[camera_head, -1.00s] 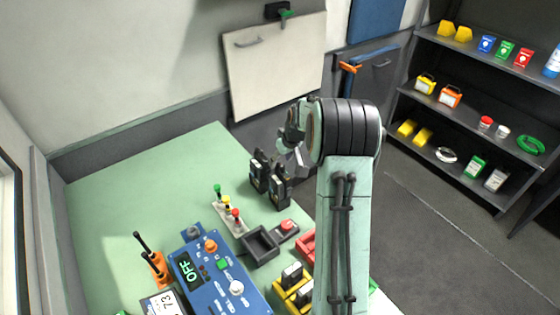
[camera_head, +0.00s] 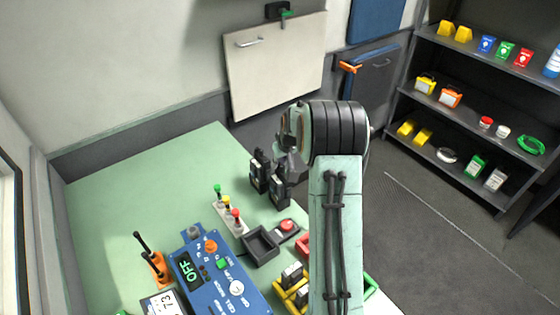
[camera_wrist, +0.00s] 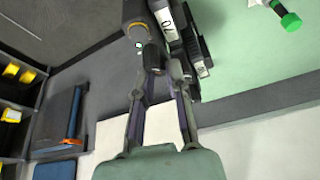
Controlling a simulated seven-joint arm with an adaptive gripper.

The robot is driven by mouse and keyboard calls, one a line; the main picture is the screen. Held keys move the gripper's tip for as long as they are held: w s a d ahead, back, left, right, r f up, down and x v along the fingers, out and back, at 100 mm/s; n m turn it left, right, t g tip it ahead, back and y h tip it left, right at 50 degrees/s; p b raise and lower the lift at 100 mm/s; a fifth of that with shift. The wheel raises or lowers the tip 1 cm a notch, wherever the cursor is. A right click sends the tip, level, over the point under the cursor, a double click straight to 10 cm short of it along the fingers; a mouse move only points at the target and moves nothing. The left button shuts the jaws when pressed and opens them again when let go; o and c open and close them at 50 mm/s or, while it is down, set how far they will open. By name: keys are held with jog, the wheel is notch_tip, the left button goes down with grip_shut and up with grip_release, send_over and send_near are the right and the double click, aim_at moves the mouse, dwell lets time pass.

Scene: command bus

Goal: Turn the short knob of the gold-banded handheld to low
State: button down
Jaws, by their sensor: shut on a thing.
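Two dark handhelds stand upright on the green table in the head view, one at the left (camera_head: 258,173) and one at the right (camera_head: 278,190). In the wrist view the nearer handheld (camera_wrist: 141,13) shows a gold arc on its top, a small green light and a white label. My gripper (camera_wrist: 165,65) is at the top of this handheld, its fingers close together. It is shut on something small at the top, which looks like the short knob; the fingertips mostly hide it. In the head view my gripper (camera_head: 284,162) is partly hidden by my wrist.
The other handheld (camera_wrist: 201,62) stands close beside in the wrist view. A row of coloured-top levers (camera_head: 228,209), a dark tray (camera_head: 261,247) and a blue OFF panel (camera_head: 214,285) lie nearer on the table. The table's back left is clear.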

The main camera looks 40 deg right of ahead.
jog(key=c, duration=1.1)
grip_release()
jog(key=v, duration=1.2)
